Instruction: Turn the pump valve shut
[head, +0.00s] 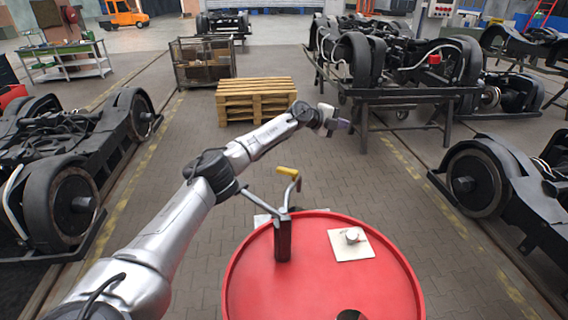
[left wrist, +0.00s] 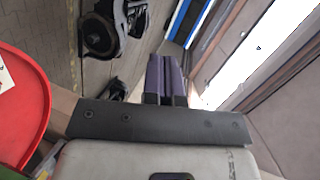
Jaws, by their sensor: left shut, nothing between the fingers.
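A hand pump (head: 283,238) with a dark upright body stands on the red drum (head: 300,285). Grey bent tubes rise from it, and a yellow lever or grip (head: 288,172) sits at the upper end of one; I cannot tell for sure whether this is the valve or how far it is turned. My left gripper (head: 338,126) is in the air beyond the pump and to its upper right, apart from it. In the left wrist view its purple fingers (left wrist: 164,75) are closed together with nothing between them. My right gripper is not in view.
A white cap-like thing (head: 352,235) sits on a pale square sheet on the drum. A wooden pallet stack (head: 255,100) and a wire crate (head: 203,62) stand behind. Bogies flank both sides, including one on a stand (head: 400,92).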

